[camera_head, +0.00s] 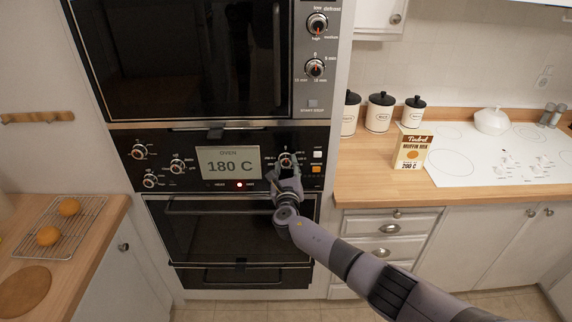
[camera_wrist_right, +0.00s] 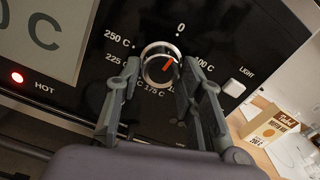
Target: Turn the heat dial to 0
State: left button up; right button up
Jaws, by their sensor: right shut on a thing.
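The heat dial (camera_wrist_right: 160,64) is a round silver-rimmed knob with a red pointer, on the black oven panel. In the head view the dial (camera_head: 286,160) is partly covered by my right gripper (camera_head: 284,178). In the right wrist view my right gripper (camera_wrist_right: 160,85) has one finger on each side of the dial and is shut on it. The red pointer slants to the upper right, off the 0 mark at the top. The oven display (camera_head: 229,162) reads 180 C, and a red light (camera_head: 239,185) by HOT is lit. My left gripper is not in view.
A white LIGHT button (camera_wrist_right: 234,88) sits right of the dial. The oven door (camera_head: 235,225) with its handle is below, and the microwave (camera_head: 190,60) above. Other knobs (camera_head: 176,166) are left of the display. A muffin mix box (camera_head: 411,147) stands on the right counter.

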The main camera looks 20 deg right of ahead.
jog(key=shift+f+n, duration=0.2)
jog(key=shift+n, duration=0.3)
jog(key=o, duration=1.2)
jog(key=shift+r, duration=0.1)
jog(key=shift+c, duration=0.2)
jog(key=shift+s, duration=0.1)
jog(key=v, duration=1.1)
jog(key=shift+s, duration=0.4)
jog(key=shift+a, duration=0.1)
